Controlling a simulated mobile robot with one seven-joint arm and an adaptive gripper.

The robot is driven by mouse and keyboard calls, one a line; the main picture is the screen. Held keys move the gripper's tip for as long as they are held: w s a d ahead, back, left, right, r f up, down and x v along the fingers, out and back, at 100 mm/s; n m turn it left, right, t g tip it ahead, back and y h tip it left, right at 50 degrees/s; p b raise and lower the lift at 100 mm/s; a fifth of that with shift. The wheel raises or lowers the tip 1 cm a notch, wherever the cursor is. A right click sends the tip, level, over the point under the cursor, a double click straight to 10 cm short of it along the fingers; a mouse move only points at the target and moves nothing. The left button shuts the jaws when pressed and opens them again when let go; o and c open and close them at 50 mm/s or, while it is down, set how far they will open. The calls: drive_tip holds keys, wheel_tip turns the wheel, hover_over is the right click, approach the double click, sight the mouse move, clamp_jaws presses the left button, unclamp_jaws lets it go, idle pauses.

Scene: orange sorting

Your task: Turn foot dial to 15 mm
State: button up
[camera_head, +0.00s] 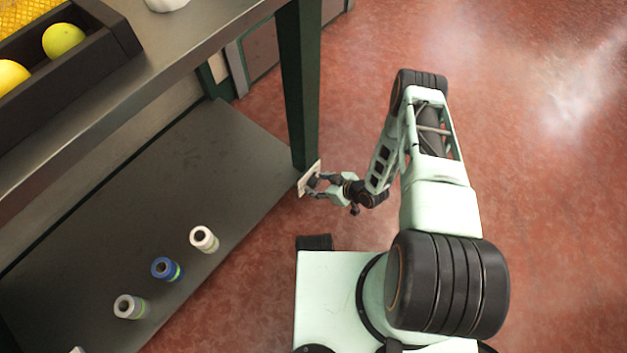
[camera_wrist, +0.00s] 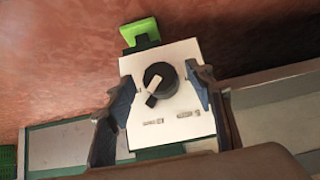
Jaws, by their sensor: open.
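The foot dial is a round black knob with a pale pointer bar (camera_wrist: 161,83), mounted on a white plate (camera_wrist: 180,57). In the wrist view the pointer runs from upper right to lower left. Small marks sit on the plate below the knob, too small to read. My gripper (camera_wrist: 168,90) is open, its fingers on either side of the knob, with a gap to it on both sides. In the head view my gripper (camera_head: 315,186) is at the white plate (camera_head: 307,177) by the foot of the dark green table leg. The knob itself cannot be made out there.
A dark green table leg (camera_head: 300,85) stands beside the plate. A grey lower shelf (camera_head: 190,180) holds several cylinders, including a blue one (camera_head: 164,268). A black tray (camera_head: 100,45) with yellow-green fruit is on the upper table. A bright green block (camera_wrist: 140,32) adjoins the plate. Red floor lies open to the right.

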drive_tip(key=shift+w+a+f, duration=0.1)
drive_tip(key=shift+f, duration=0.1)
drive_tip(key=shift+c, duration=0.3)
drive_tip(key=c, duration=1.1)
